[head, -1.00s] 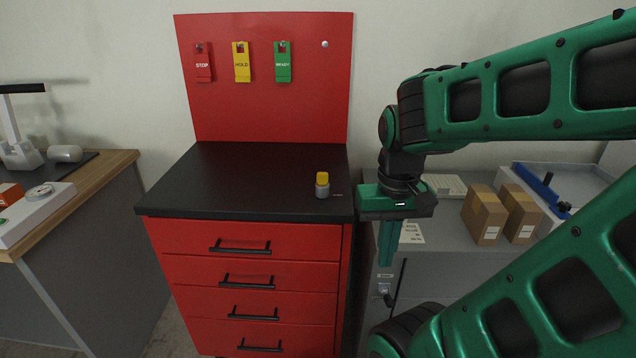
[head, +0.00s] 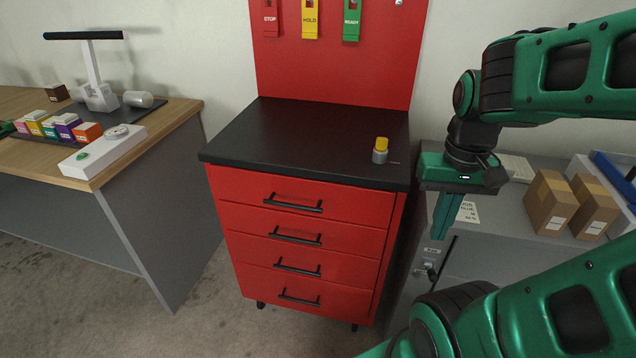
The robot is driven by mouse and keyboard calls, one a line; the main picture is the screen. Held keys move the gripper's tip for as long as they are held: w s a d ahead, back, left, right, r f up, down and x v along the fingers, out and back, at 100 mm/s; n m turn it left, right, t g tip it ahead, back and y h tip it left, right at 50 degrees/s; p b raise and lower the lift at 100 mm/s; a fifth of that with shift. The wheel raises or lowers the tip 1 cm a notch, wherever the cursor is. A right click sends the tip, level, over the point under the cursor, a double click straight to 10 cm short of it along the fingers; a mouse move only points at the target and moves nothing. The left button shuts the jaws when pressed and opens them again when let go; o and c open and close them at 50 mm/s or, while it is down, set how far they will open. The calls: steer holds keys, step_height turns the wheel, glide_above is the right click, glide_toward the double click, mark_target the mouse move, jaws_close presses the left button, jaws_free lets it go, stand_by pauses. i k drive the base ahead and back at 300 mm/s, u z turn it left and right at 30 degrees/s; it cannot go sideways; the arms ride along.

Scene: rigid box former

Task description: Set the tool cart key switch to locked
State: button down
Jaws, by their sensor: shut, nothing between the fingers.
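The red tool cart (head: 300,180) has a black top and several drawers with black handles, all shut. On the top, near its right front corner, stands the key switch (head: 380,151), a yellow knob on a round grey base. A small pale mark lies on the top just right of it, too small to read. I cannot tell the switch's setting from the knob. My gripper (head: 440,233) points down with its green fingers shut and empty. It is to the right of the cart, apart from the switch, in front of the grey cabinet.
Red, yellow and green tags (head: 310,20) hang on the cart's red back panel. The grey cabinet (head: 500,215) on the right bears cardboard boxes (head: 550,203) and has a lock in its front. A wooden bench (head: 60,160) with small boxes stands left. The cart top is otherwise clear.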

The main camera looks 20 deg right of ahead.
mark_target(380, 157)
steer(key=u, duration=1.05)
steer(key=k, duration=1.2)
steer(key=z, duration=1.2)
steer(key=i, duration=1)
steer(key=u, duration=0.05)
